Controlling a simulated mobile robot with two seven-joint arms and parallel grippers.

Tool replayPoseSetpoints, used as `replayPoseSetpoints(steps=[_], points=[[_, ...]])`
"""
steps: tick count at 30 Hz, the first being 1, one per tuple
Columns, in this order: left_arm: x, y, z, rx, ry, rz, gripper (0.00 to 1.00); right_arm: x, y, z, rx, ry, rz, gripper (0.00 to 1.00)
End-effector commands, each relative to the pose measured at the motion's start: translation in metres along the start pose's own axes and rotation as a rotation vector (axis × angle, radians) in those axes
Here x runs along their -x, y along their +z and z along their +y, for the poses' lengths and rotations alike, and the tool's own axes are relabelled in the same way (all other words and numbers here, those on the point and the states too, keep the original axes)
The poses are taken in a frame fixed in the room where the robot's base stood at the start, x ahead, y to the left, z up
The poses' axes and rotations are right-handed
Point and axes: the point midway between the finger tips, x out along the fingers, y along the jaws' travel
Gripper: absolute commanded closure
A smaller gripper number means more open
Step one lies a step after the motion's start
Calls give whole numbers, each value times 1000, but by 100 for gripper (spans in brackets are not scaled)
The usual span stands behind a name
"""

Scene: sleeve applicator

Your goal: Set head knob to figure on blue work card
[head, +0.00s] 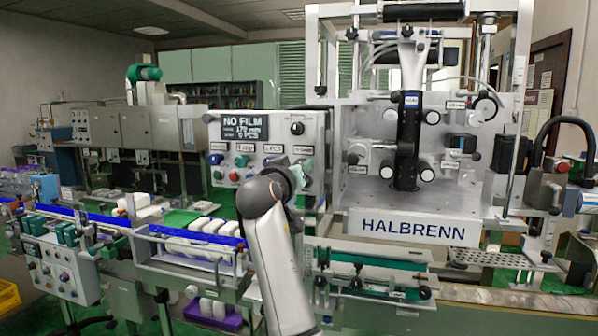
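The control panel (240,185) shows a dark display (245,128) reading "NO FILM", with smaller lines below. A black knob (297,128) sits right of the display. Coloured buttons and small labels line the lower panel. My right gripper (300,172) is at the panel's lower right, and my wrist covers part of it. Its fingers are too hidden to tell open from shut, or whether they touch a control. Further black knobs (358,169) are on the machine head. My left gripper is out of view.
The HALBRENN machine (414,228) stands right of the panel, above a conveyor (370,272). A blue-railed conveyor (90,216) carries white packs (207,226) at left. A yellow crate (9,297) is at far lower left.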

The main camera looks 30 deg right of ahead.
Motion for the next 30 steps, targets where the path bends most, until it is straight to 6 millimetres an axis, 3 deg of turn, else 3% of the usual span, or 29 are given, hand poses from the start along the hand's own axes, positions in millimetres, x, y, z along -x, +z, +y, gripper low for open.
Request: replayPoseSetpoints(steps=[18, 19, 26, 30], points=[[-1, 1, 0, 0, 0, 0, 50, 0, 2, -2, -40, -2, -6, 100], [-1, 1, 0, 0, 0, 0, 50, 0, 2, -2, -40, -2, -6, 62], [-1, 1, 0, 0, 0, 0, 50, 0, 1, -1, -41, -1, -3, 36], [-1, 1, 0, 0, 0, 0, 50, 0, 1, 0, -41, 0, -2, 34]])
